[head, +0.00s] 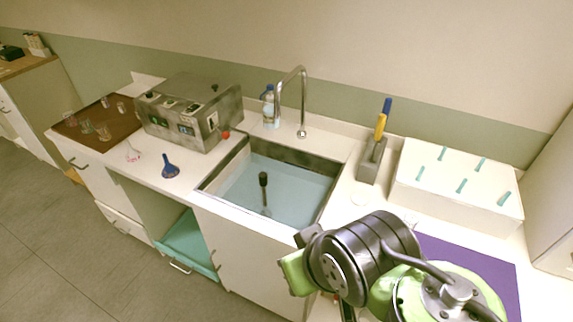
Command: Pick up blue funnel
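The blue funnel (170,171) stands on the white counter left of the sink, near the counter's front edge. Its wide end is down and its narrow stem points up. Nothing touches it. My arm, with dark and green links, is at the lower right, well apart from the funnel and beyond the sink. I cannot make out my gripper's fingers in the head view.
A clear funnel with a pinkish rim (132,154) stands left of the blue one. A grey metal machine (190,110) stands behind them. The sink (270,185) holds a dark upright object (263,180). A teal drawer (187,245) is open below the counter.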

